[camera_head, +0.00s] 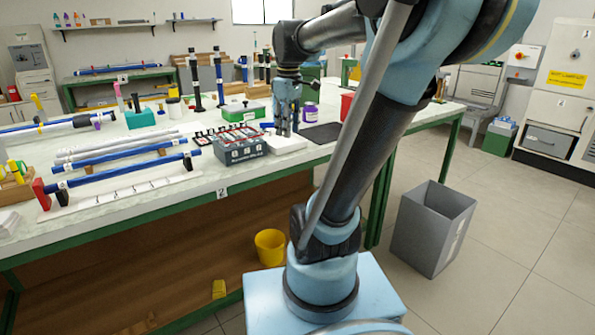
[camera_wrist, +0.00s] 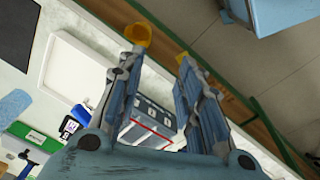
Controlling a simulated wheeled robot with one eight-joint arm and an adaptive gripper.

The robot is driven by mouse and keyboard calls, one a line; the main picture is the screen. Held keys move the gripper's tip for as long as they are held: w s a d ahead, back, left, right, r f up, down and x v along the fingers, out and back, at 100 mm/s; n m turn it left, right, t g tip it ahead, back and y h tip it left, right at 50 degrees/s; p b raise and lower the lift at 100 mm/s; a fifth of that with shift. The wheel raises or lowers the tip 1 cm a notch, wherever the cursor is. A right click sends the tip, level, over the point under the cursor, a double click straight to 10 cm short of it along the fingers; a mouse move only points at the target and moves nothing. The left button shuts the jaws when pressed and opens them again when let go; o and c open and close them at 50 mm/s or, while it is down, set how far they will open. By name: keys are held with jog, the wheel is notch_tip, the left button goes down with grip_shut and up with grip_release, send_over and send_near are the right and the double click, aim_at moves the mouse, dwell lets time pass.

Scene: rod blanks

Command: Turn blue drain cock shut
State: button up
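I cannot pick out the blue drain cock for certain. A small blue piece with a dark bar (camera_wrist: 30,158) lies by a green case (camera_wrist: 20,132) at lower left of the wrist view. Another blue part (camera_wrist: 82,114) sits beside a black-and-white label, near the left finger. A grey box (camera_wrist: 152,118) with a red line shows behind the fingers.
The grey box (camera_head: 239,148) stands at the bench front, left of my gripper. A purple-capped bottle (camera_head: 310,112) and dark mat (camera_head: 325,132) are to the right. Blue rods on a rack (camera_head: 120,175) fill the left bench. A grey bin (camera_head: 430,225) stands on the floor.

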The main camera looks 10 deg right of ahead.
jog(key=s+d+f+m, duration=0.1)
jog(key=s+f+m, duration=0.4)
jog(key=s+f, duration=0.4)
jog(key=shift+s+f+t, duration=0.3)
jog(key=shift+f, duration=0.6)
jog(key=shift+d, duration=0.1)
notch_tip(320, 180, up, 24)
jog(key=n+g, duration=0.2)
jog(key=n, duration=1)
send_over(267, 125)
jog(key=f, duration=1.7)
jog(key=shift+w+d, duration=0.1)
jog(key=shift+w, duration=0.3)
jog(key=shift+c, duration=0.3)
grip_shut()
